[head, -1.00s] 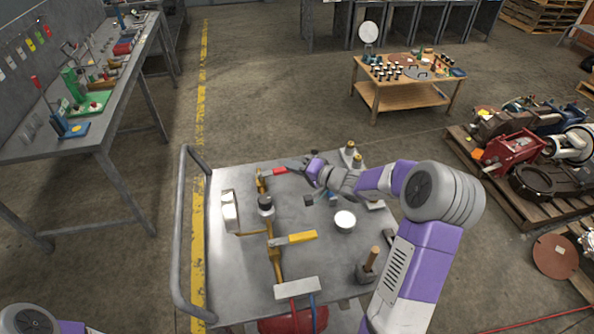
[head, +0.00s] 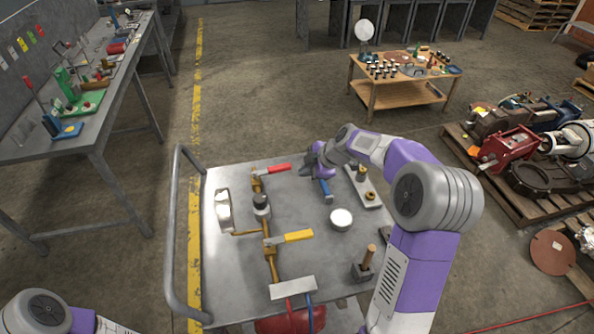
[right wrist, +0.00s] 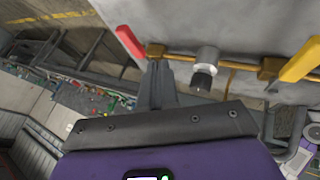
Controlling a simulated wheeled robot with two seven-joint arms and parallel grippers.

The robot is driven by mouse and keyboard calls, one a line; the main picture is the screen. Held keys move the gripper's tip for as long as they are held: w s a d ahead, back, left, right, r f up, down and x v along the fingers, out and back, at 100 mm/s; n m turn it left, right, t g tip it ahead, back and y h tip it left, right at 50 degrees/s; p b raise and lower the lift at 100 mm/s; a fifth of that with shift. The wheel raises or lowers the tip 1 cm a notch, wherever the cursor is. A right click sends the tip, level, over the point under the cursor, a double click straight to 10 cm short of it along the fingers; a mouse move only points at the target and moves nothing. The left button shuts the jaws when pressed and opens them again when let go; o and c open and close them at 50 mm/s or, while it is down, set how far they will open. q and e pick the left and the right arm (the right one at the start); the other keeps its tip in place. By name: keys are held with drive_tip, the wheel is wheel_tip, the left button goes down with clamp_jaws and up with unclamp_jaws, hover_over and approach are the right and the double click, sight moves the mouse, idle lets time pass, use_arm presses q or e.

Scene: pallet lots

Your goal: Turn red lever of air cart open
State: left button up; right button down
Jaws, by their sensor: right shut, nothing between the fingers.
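The air cart (head: 225,270) is a grey metal cart with a brass pipe running front to back. The red lever (head: 277,169) sits at the pipe's far end and points right, roughly crosswise to the pipe. It also shows in the right wrist view (right wrist: 130,42), up and left of my fingers. A yellow lever (head: 295,236) sits on the nearer valve, also pointing right. My right gripper (head: 305,171) is shut and empty, just right of the red lever's tip. Its shut fingers show in the right wrist view (right wrist: 159,72). My left gripper is out of view.
A black-topped fitting (head: 261,201) stands on the pipe between the levers. A gauge (head: 223,210) is left of it. A white round-topped item (head: 341,219), a blue-handled tool (head: 325,189) and a wooden-handled tool (head: 368,257) occupy the cart's right side. A handrail (head: 171,240) edges the left.

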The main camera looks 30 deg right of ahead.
sight(272, 172)
drive_tip(key=b+x, duration=0.1)
drive_tip(key=x, duration=0.8)
drive_tip(key=shift+s, duration=0.1)
drive_tip(key=shift+w+f, duration=0.15)
drive_tip(key=shift+w, duration=1)
drive_tip(key=shift+w+d, duration=0.25)
drive_tip(key=shift+w, duration=0.75)
drive_tip(key=shift+d, duration=0.1)
